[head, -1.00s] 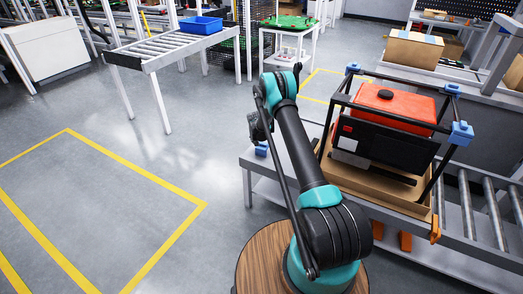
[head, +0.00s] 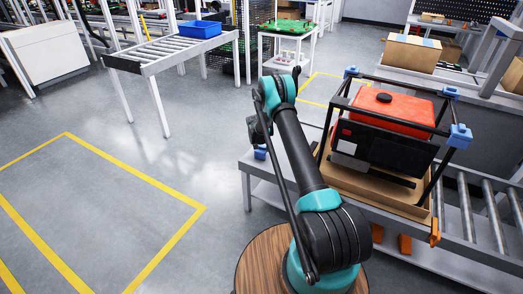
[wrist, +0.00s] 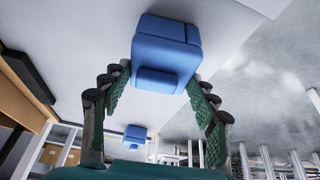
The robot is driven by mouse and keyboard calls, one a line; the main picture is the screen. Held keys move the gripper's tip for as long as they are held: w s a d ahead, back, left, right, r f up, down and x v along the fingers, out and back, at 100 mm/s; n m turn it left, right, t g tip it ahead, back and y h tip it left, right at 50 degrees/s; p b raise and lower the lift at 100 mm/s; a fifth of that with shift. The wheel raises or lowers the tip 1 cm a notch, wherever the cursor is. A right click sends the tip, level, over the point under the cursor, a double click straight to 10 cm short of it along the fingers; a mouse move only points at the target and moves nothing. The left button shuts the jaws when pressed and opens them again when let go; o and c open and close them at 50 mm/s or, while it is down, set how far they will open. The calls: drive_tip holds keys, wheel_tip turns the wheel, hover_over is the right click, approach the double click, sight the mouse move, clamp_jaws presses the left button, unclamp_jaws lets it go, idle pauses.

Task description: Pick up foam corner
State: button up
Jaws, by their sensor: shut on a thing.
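A blue foam corner (wrist: 167,50) sits between the green-padded fingertips of my gripper (wrist: 160,82) in the wrist view, and the gripper is shut on it. A second blue foam corner (wrist: 135,132) shows farther off, below it in that picture. In the head view my arm hides the gripper. A small blue piece (head: 260,152) shows just left of the arm by the conveyor's end; I cannot tell which foam corner it is. More blue foam corners sit on the black frame, at its back left (head: 352,71), back right (head: 450,92) and front right (head: 460,136).
The black frame surrounds a red-and-black machine (head: 385,130) on a cardboard tray (head: 370,192) on the roller conveyor (head: 470,215). Another roller conveyor (head: 165,48) carries a blue bin (head: 200,29). A cardboard box (head: 410,53) stands at the back right. The floor to the left is clear.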

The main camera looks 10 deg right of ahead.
sight(262, 146)
wheel_tip(262, 146, up, 20)
drive_tip(key=shift+f, duration=0.15)
idle(1.0)
idle(0.3)
